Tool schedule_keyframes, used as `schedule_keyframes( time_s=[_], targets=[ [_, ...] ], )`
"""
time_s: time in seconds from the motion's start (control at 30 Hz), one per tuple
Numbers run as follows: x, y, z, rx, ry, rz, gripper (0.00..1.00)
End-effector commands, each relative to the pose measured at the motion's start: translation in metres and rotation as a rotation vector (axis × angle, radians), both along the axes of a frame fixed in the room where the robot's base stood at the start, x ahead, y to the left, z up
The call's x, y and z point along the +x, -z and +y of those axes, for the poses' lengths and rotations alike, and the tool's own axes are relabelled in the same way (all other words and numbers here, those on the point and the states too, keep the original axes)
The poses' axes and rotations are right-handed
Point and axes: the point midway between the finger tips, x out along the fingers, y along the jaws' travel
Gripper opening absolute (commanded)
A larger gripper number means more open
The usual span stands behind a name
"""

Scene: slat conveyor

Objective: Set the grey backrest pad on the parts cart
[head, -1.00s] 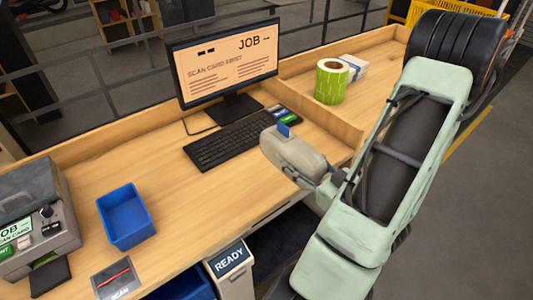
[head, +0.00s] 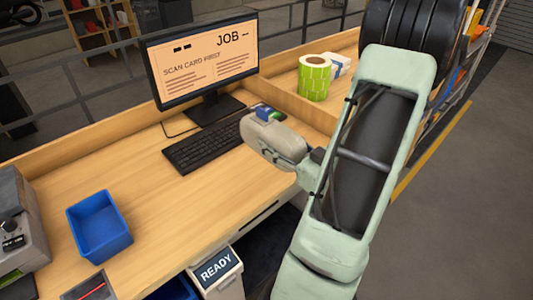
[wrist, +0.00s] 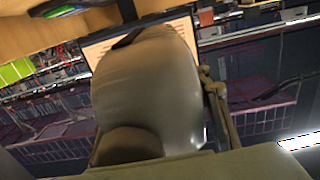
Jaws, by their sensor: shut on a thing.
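The grey backrest pad (head: 272,141) is a small rounded grey-beige shape at the end of my arm in the head view, above the desk's right part. My gripper (head: 309,164) is shut on its near right end. In the wrist view the pad (wrist: 150,85) fills the middle and hides part of the monitor. A linkage of my gripper (wrist: 220,105) shows at its right. A small blue piece (head: 266,113) shows at the pad's upper edge; I cannot tell whether it is attached. I cannot make out the parts cart for certain.
The desk (head: 150,215) bears a monitor (head: 205,60) reading "SCAN CARD FIRST", a keyboard (head: 210,147), a blue bin (head: 99,225) and a green label roll (head: 314,78) behind a low divider. A "READY" post (head: 216,267) stands in front. Open floor (head: 460,190) lies right.

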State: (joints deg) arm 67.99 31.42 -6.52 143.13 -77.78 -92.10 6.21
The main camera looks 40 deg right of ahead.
Motion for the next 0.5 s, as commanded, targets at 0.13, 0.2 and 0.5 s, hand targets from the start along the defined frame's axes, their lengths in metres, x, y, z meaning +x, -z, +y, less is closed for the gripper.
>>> schedule_keyframes(
  time_s=[0.13, 0.2, 0.5],
  targets=[
    [0.027, 0.014, -0.011, -0.001, -0.004, -0.002, 0.05],
    [0.041, 0.025, -0.016, 0.001, -0.004, -0.002, 0.05],
    [0.071, 0.066, -0.031, -0.001, -0.001, -0.002, 0.06]
  ],
)
